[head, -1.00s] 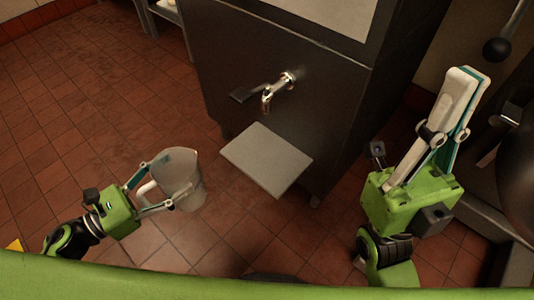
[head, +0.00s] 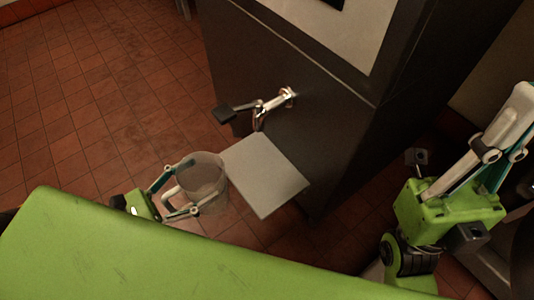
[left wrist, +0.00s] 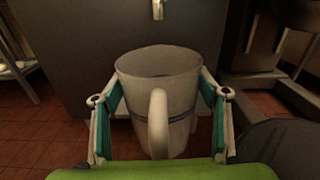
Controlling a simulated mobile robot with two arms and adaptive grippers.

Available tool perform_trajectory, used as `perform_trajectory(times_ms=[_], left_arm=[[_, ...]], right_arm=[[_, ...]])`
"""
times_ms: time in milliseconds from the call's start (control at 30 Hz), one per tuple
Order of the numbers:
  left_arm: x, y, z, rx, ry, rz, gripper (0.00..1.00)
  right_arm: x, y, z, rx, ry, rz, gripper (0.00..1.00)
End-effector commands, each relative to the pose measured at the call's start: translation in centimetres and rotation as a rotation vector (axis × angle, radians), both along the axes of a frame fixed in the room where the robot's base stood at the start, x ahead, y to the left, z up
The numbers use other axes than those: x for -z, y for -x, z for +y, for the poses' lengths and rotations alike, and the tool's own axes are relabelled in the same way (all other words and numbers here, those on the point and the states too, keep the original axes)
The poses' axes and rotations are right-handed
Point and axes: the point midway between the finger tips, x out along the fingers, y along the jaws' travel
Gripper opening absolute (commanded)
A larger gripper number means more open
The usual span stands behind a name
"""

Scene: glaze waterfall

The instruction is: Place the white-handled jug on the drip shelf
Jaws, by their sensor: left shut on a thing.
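The jug (head: 207,176) is translucent with a white handle. My left gripper (head: 186,191) is shut on it and holds it upright, just left of the drip shelf, apart from or barely overlapping it in the head view. In the left wrist view the jug (left wrist: 172,82) sits between the two fingers, its white handle (left wrist: 158,122) facing the camera. The drip shelf (head: 264,178) is a bare grey plate on the front of the dark cabinet, below the tap. My right gripper (head: 508,130) is raised at the right; its fingers look close together.
The metal tap (head: 268,106) with a black lever sticks out of the dark cabinet (head: 330,125) above the shelf. Red tiled floor (head: 90,110) lies clear at the left. A dark machine stands at the right edge, near my right arm.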

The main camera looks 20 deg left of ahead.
Motion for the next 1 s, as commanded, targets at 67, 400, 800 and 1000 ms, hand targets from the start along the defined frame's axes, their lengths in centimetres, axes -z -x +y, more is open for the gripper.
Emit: perform_trajectory(times_ms=[67, 400, 800, 1000], left_arm=[[0.0, -1.6, -1.3, 0.007, 0.000, -0.008, 0.30], [-0.1, -8.5, -6.6, 0.005, -0.001, -0.006, 0.30], [-0.2, -12.4, -9.6, 0.003, -0.001, -0.006, 0.30], [1.7, -13.0, -10.1, 0.000, 0.001, 0.001, 0.30]], right_arm=[[0.6, 0.0, 0.0, 0.000, 0.000, 0.000, 0.00], [1.6, 0.0, 0.0, 0.000, 0.000, 0.000, 0.00], [1.6, 0.0, 0.0, -0.001, 0.000, 0.000, 0.00], [2.2, -0.1, 0.1, 0.000, 0.003, -0.015, 0.00]])
